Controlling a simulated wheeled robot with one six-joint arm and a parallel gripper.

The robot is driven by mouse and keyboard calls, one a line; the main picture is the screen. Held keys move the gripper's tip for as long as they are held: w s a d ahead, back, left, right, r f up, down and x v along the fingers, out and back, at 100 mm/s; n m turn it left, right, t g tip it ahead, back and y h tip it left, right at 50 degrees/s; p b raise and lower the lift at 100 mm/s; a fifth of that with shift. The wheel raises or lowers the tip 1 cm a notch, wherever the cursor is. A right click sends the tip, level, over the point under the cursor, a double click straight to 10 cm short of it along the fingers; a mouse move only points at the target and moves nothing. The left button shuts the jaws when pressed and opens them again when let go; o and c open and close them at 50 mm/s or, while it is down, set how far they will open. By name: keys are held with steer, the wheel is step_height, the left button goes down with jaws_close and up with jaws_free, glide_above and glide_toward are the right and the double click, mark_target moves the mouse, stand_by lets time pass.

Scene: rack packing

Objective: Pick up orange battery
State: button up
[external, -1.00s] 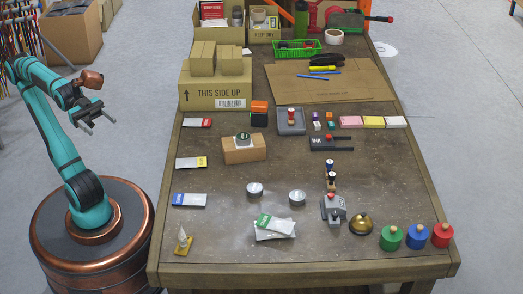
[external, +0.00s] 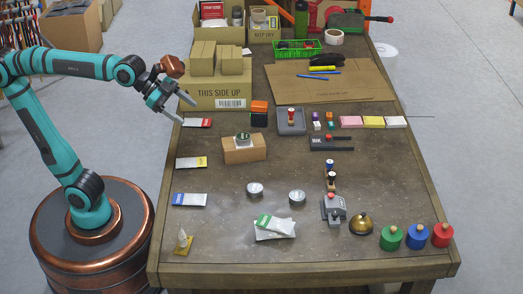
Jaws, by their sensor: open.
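A small orange block (external: 259,106), which looks like the orange battery, sits at the back middle of the table, directly behind or on a black block (external: 258,119); I cannot tell which. My gripper (external: 187,110) is open and empty. It hangs over the table's left edge, in front of the left end of the large cardboard box and near a red-labelled packet (external: 197,123). The orange block lies to the right of my gripper, clearly apart from it.
The large cardboard box (external: 207,101) with smaller boxes on top stands behind my gripper. A grey tray (external: 283,129) with a stamp is right of the orange block. A brown box (external: 236,155) carrying a round item is in front. The table (external: 340,210) has bare areas at the centre.

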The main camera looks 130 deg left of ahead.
steer(key=a+f+n+g, duration=0.1)
steer(key=a+f+g, duration=0.1)
steer(key=a, duration=0.9)
steer(key=n+g+h, duration=0.3)
steer(key=g, duration=0.2)
glide_toward(256, 104)
steer(key=x, duration=0.9)
steer(key=shift+a+f, duration=0.15)
steer(key=shift+y, duration=0.3)
steer(key=shift+x, duration=2.65)
steer(key=shift+a, duration=0.15)
steer(key=c, duration=1.4)
steer(key=shift+o, duration=0.2)
